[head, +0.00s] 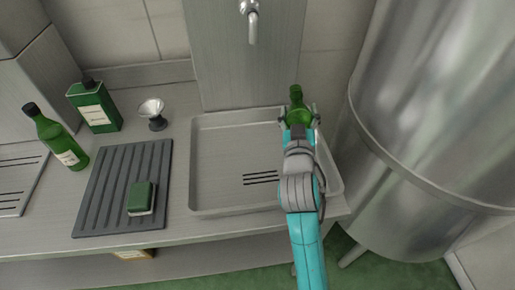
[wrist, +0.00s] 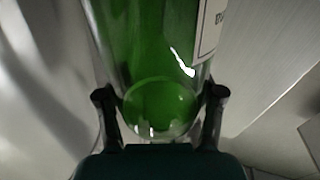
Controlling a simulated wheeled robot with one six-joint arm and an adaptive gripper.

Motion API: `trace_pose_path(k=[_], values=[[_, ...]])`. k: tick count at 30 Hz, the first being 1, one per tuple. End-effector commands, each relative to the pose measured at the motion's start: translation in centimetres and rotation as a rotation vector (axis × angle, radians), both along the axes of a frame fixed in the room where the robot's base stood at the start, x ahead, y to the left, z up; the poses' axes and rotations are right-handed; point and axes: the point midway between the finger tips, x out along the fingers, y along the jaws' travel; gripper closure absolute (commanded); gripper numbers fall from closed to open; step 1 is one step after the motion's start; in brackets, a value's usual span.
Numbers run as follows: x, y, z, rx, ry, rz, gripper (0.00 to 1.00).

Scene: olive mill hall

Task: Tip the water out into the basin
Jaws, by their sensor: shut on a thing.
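A green glass bottle (head: 297,108) is held over the right part of the shallow metal basin (head: 215,160). My gripper (head: 299,117) is shut on it, with one finger on each side. In the wrist view the bottle (wrist: 150,60) fills the middle between the two fingers (wrist: 160,105), and part of a white label shows at its upper right. In the head view its neck points up and away from me toward the back wall. I cannot tell how far it is tilted. No stream of water shows, and I cannot make out the water level inside.
A tap (head: 251,22) hangs over the back of the basin. To the left are a ribbed dark mat (head: 105,200) with a green sponge (head: 141,198), a funnel (head: 152,112), a green bottle (head: 58,140) and a green tin (head: 95,106). A large steel tank (head: 430,110) stands close on the right.

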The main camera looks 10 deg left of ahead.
Motion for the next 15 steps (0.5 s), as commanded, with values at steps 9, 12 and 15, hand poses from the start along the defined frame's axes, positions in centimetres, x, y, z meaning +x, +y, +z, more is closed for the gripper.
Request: trace_pose_path(k=[9,12,15], values=[[-0.1,0.2,3.4,-0.154,-0.04,0.0,1.0],[-0.1,0.3,3.1,-0.203,-0.05,0.0,1.0],[-0.1,0.4,2.9,-0.251,-0.063,0.0,1.0]])
